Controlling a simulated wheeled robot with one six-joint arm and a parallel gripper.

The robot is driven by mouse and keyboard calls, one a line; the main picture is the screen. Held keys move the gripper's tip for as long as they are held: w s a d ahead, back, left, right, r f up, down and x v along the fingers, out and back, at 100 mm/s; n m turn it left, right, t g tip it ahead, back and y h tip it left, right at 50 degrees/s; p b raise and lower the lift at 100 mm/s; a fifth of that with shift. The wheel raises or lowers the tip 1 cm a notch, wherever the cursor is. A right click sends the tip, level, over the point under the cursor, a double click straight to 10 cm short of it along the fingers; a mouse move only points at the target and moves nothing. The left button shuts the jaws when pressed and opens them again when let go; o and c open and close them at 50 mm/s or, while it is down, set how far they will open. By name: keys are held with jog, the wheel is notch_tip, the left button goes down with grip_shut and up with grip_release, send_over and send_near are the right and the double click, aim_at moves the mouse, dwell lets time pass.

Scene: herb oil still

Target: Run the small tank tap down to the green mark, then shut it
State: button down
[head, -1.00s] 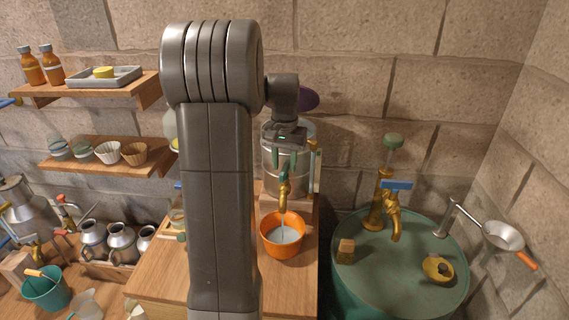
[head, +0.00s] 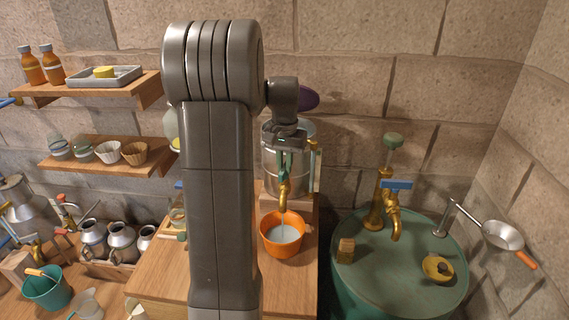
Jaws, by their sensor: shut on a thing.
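The small metal tank (head: 302,182) stands on a wooden block behind my arm, with its upper part partly hidden. Its brass tap (head: 283,197) points down at the front, and a thin stream of water runs from it. The stream falls into an orange bucket (head: 269,240), which holds pale water. My gripper (head: 285,172) is above the tap, with its teal fingers shut on the tap's handle. The handle is mostly hidden by the fingers. A sight gauge (head: 317,170) stands at the tank's right side; its level and any green mark are too small to read.
A green drum (head: 400,285) on the right carries another brass tap (head: 393,215) with a blue handle, a wooden block (head: 346,251) and a yellow object (head: 437,268). A strainer (head: 502,236) juts out at far right. Metal cans and a teal bucket (head: 47,290) stand left.

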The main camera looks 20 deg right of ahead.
jog(key=m+p, duration=0.1)
jog(key=m, duration=0.2)
jog(key=shift+m, duration=0.3)
jog(key=m+p, duration=0.1)
jog(key=m, duration=0.3)
jog(key=shift+m, duration=0.3)
jog(key=m, duration=0.3)
jog(key=shift+m+p, duration=0.3)
jog(key=shift+m, duration=1.9)
jog(key=c, duration=1.5)
grip_release()
jog(key=shift+o, duration=0.2)
notch_tip(320, 180, up, 14)
jog(key=shift+b, duration=0.35)
